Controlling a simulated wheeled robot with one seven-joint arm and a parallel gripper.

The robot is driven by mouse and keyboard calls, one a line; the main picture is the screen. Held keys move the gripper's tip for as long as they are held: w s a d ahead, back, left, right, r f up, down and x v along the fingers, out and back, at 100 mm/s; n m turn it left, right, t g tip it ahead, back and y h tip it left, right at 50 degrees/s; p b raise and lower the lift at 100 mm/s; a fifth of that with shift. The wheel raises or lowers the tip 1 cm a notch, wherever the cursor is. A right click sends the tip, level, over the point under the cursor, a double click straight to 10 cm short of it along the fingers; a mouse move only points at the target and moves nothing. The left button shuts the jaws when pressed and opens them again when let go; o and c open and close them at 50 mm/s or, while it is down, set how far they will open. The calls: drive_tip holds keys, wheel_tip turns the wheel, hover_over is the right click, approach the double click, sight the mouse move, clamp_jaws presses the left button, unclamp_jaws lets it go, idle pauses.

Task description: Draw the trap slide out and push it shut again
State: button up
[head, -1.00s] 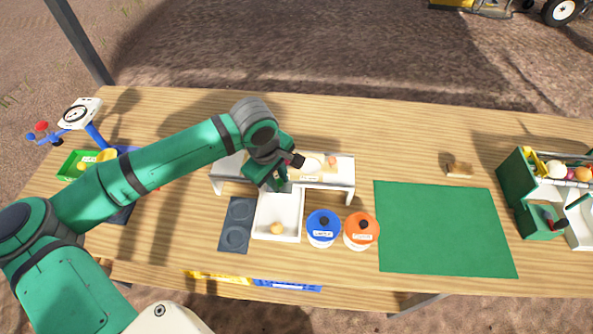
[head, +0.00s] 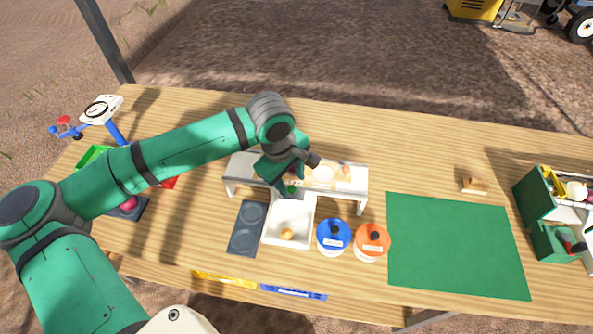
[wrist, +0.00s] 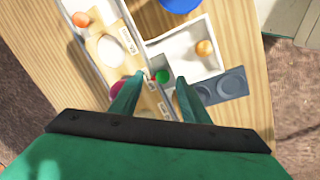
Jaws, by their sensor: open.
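A long white bench-like unit (head: 349,184) stands mid-table, with pale wooden plates on its top, one with a large round opening, also in the wrist view (wrist: 111,50). A white tray (head: 305,235) sits at its front edge with one orange ball (head: 286,234) inside. A small green round knob-like piece (wrist: 162,77) shows at the unit's edge by the tray; I cannot tell for certain whether it is the trap slide's knob. My gripper (wrist: 161,80) is open, its fingers either side of that piece in the wrist view. The head view partly hides it behind my wrist.
A dark plate with two round recesses (head: 247,228) lies left of the tray. A green mat (head: 455,245) lies clear further right, near a green box unit (head: 533,190).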

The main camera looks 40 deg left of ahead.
drive_tip(key=shift+r, duration=1.75)
